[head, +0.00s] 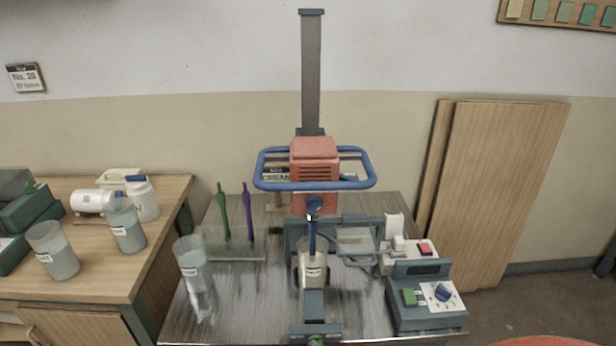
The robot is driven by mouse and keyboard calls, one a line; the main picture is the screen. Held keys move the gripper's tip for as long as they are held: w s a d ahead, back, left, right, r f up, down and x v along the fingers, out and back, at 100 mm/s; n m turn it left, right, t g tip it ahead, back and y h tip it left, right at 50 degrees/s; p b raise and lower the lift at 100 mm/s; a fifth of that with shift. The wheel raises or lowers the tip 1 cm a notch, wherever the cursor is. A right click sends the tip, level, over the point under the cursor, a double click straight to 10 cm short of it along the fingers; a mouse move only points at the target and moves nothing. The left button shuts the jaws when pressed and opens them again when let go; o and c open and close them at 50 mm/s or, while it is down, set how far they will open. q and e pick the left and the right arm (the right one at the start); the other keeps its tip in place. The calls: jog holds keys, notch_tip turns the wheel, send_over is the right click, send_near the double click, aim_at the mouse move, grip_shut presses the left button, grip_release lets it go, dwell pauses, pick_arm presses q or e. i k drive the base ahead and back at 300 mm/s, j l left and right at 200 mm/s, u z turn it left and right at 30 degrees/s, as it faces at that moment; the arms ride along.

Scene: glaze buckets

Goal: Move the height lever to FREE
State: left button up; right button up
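A stand mixer with a red motor head (314,160) and a blue ring handle (268,185) sits on a tall grey column (311,75) at the middle of the metal table. A small blue lever or knob (314,207) is on the front of the head; I cannot tell for certain that it is the height lever, and no FREE mark is readable. A blue shaft (312,236) runs down from the head to a pale labelled container (313,270). Neither of my grippers is in view.
A control box (425,300) with a green switch and blue dial stands at the right of the metal table (240,305). A clear bucket (192,262) and green and purple tools (222,210) are at left. More buckets (52,250) stand on the wooden bench.

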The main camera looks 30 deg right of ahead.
aim_at(341, 178)
jog(key=z, duration=1.3)
